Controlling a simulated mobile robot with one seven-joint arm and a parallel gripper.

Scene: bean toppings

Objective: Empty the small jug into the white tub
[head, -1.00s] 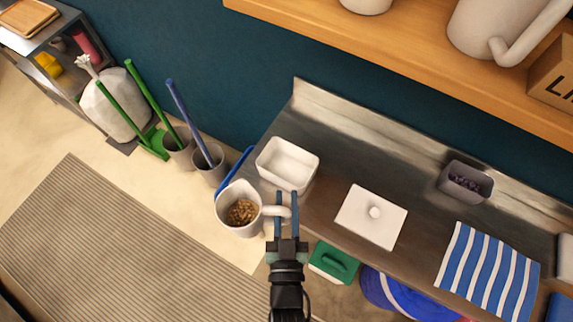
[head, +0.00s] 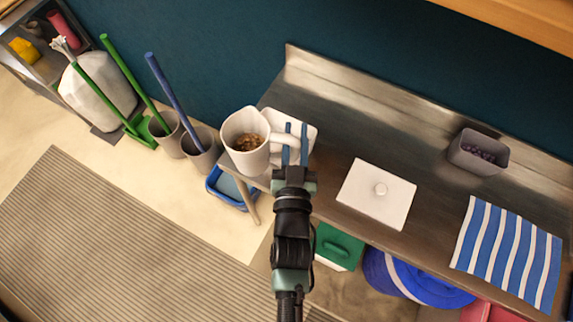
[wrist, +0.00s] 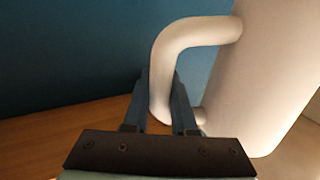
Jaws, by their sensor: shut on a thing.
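The small white jug (head: 246,158) is held by its handle in my gripper (head: 294,144), which is shut on that handle. Brown beans (head: 248,142) show inside the jug, which looks near upright. In the wrist view the jug's pale wall (wrist: 262,85) fills the right side, and its handle (wrist: 190,32) runs down between my fingers (wrist: 160,98). The white tub (head: 310,130) is on the steel counter, mostly hidden behind the jug and my gripper. The jug overlaps the tub's left part in the head view; I cannot tell its height above it.
A white lid (head: 370,200) with a knob lies on the steel counter (head: 350,130), right of my gripper. A grey tub (head: 468,160) with dark contents and a striped cloth (head: 500,250) are farther right. Grey holders (head: 200,160) with tall handles stand left of the counter.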

